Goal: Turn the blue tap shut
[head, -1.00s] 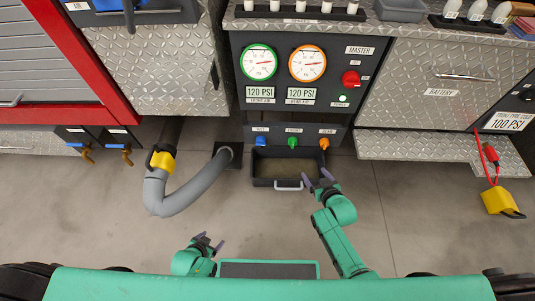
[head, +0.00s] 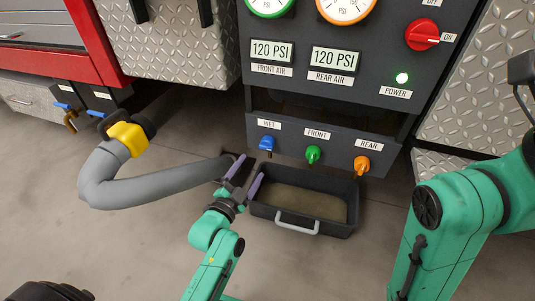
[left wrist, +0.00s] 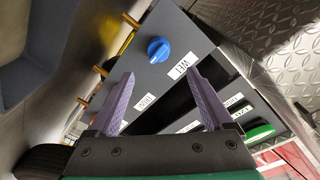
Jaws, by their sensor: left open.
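The blue tap (head: 267,143), under the WET label, is at the left end of a row on the dark panel (head: 340,143). It also shows as a blue knob (left wrist: 158,48) in the left wrist view. My left gripper (head: 252,166) is open and empty, below and slightly left of the blue tap in the head view. In the left wrist view the knob lies beyond the open fingertips (left wrist: 160,70), apart from them. My right arm (head: 445,225) rises at the right; its fingers are not visible.
A green tap (head: 313,154) and an orange tap (head: 362,165) sit right of the blue one. A black tray (head: 345,222) with a grey handle is below. A grey hose (head: 150,188) lies left. Smaller blue-handled valves (head: 64,107) are at far left.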

